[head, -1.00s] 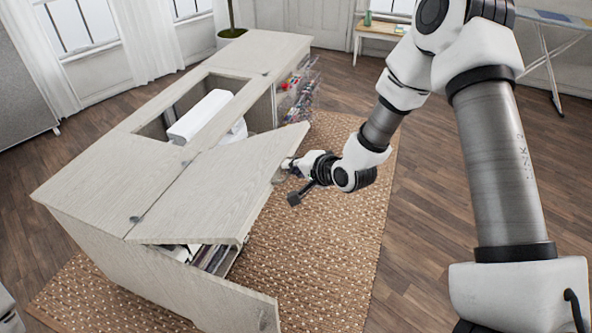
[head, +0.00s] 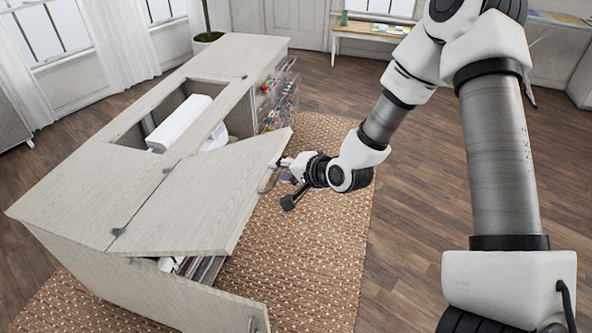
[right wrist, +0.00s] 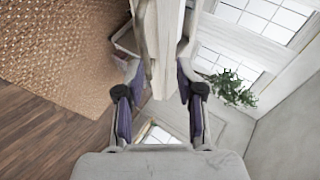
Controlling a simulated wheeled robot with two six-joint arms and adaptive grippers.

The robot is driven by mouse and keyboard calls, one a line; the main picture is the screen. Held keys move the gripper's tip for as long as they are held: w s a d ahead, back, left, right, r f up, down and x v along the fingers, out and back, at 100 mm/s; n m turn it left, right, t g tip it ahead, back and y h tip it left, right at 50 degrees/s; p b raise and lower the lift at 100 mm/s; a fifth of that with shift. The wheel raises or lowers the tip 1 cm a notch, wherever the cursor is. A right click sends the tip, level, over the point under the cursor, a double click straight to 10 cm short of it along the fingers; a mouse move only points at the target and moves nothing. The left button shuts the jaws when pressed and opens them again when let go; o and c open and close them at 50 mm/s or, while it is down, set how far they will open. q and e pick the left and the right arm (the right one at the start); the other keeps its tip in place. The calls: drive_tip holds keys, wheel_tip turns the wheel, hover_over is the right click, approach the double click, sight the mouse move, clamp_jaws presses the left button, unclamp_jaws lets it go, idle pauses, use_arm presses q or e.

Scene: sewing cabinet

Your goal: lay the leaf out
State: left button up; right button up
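The leaf (head: 205,190) is a pale wood-grain panel hinged to the cabinet top (head: 75,195) by dark hinges. It slopes upward from the hinge line, out over the cabinet's right side. My right gripper (head: 284,166) is at the leaf's outer edge, close to its far corner. In the right wrist view its fingers lie on both sides of the leaf's edge (right wrist: 163,45) and appear closed on it. Part of the fingertips is hidden by the leaf in the head view. My left gripper is out of view.
A white sewing machine (head: 180,122) sits in the cabinet's opening. Below the leaf, a cabinet door (head: 205,303) stands open, showing stored items. A rack of coloured items (head: 278,95) is at the far end. The woven rug (head: 325,215) beside the cabinet is clear.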

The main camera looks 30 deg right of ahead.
drive_tip(key=v, duration=0.8)
drive_tip(key=shift+s, duration=0.25)
